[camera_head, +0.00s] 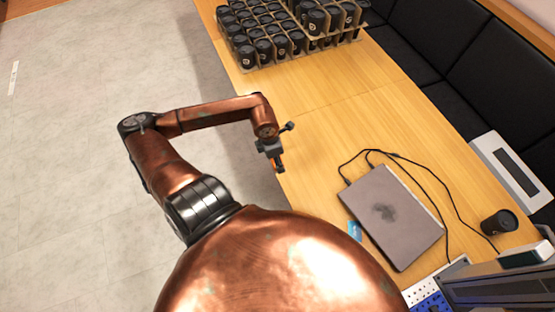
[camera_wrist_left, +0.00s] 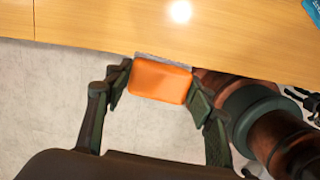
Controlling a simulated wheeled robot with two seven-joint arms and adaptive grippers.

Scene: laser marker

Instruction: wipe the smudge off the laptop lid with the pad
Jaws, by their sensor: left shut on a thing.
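The closed grey laptop (camera_head: 408,235) lies on the wooden table at the right of the head view. A dark smudge (camera_head: 385,212) shows on its lid. My left gripper (camera_head: 277,164) is at the table's near edge, left of the laptop and apart from it. In the left wrist view its two fingers (camera_wrist_left: 160,84) are shut on an orange pad (camera_wrist_left: 160,80). The pad is held near the table edge, with floor visible below it. My right gripper is not in view.
Black cables (camera_head: 410,165) run behind and beside the laptop. A blue card (camera_head: 355,231) lies at its left edge. A black cup (camera_head: 499,222) stands to the right. Several dark canisters (camera_head: 270,35) fill the far end. The table (camera_head: 330,115) between is clear.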

